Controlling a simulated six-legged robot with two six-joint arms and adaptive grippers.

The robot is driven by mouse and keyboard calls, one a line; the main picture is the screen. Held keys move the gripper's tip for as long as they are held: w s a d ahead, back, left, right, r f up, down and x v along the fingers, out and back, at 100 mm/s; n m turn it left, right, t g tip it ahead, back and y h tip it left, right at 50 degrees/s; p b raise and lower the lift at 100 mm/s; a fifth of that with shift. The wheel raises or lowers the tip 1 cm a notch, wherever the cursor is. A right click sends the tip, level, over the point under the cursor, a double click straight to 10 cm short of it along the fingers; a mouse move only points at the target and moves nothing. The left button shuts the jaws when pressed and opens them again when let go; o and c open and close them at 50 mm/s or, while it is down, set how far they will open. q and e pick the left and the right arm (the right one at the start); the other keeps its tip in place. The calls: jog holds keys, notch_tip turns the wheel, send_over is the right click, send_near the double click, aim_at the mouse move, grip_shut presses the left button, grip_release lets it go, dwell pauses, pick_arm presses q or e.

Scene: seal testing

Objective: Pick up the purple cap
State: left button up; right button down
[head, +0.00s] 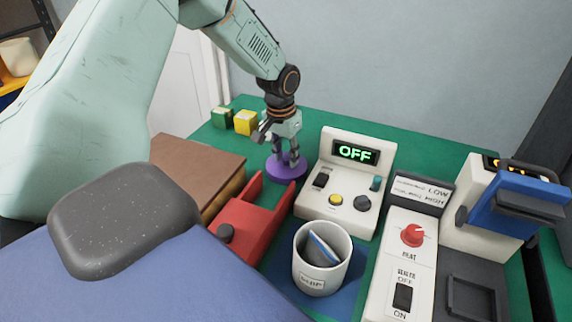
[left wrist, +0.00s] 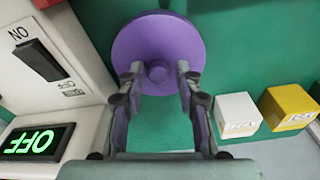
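The purple cap (head: 286,169) lies on the green table, left of the white box with the OFF display in the head view. In the left wrist view the cap (left wrist: 157,48) shows as a purple disc with a small round knob in its middle. My left gripper (head: 285,160) is over the cap from above. In the left wrist view its two fingers (left wrist: 158,75) are apart, one on each side of the knob, with a gap visible to each side. Nothing is held between them. My right gripper is not in view.
The white box (head: 348,190) with switch and OFF display stands close beside the cap. A red holder (head: 258,222), brown box (head: 190,160) and white cup (head: 321,259) are nearer. Green and yellow cubes (head: 245,122) sit behind left; a white-sided cube (left wrist: 236,115) shows beside the gripper.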

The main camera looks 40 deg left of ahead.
pick_arm(q)
jog(key=shift+d+r, duration=0.1)
grip_shut()
